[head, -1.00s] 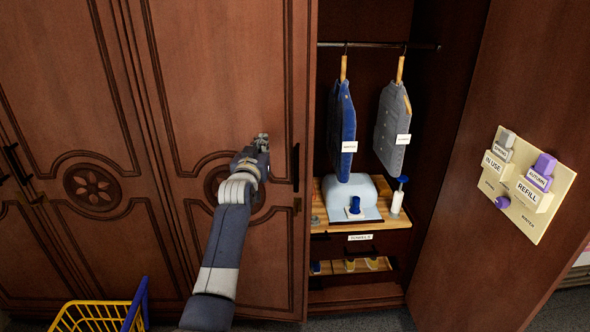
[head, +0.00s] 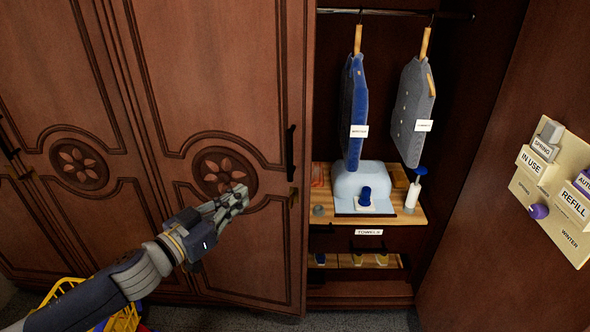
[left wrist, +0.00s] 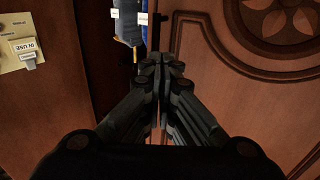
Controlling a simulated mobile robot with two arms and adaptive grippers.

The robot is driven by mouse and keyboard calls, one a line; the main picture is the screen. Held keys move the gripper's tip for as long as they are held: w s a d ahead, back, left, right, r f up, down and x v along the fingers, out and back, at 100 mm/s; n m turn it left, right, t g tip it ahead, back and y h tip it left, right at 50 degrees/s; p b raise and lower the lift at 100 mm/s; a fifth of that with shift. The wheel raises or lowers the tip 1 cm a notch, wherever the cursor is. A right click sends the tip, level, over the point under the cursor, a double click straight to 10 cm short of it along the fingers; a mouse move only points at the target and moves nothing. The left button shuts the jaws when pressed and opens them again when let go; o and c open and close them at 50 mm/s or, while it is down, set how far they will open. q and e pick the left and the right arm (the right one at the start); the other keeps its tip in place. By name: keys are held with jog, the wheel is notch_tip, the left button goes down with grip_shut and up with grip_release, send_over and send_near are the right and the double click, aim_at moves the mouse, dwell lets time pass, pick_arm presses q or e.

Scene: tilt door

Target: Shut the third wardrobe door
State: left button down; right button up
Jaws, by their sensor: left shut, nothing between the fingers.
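A carved brown wardrobe door (head: 200,70) with a rosette and a black handle (head: 290,153) stands left of the open compartment. Its lower right corner looks slightly proud of the frame. Right of the compartment, a plain brown panel (head: 480,230) stands out like an open door; I cannot tell which is the third door. My left gripper (head: 240,194) is shut and empty, in front of the carved door just below the rosette. In the left wrist view its fingers (left wrist: 160,65) are together, with the carved door (left wrist: 215,75) to the right. Contact is unclear. My right gripper is not in view.
The compartment holds hanging clothes (head: 412,110), a shelf (head: 408,222) with a pale blue object and a pump bottle (head: 413,192). A labelled board (head: 550,222) is on the right panel. A yellow basket (head: 62,290) stands on the floor behind my left arm.

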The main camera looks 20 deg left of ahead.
pick_arm(q)
jog(key=p, duration=0.4)
send_near(288, 166)
jog(key=x, duration=0.5)
jog(key=shift+w+r, duration=0.15)
jog(key=shift+w, duration=0.15)
jog(key=shift+x, duration=0.8)
jog(key=shift+s, duration=0.1)
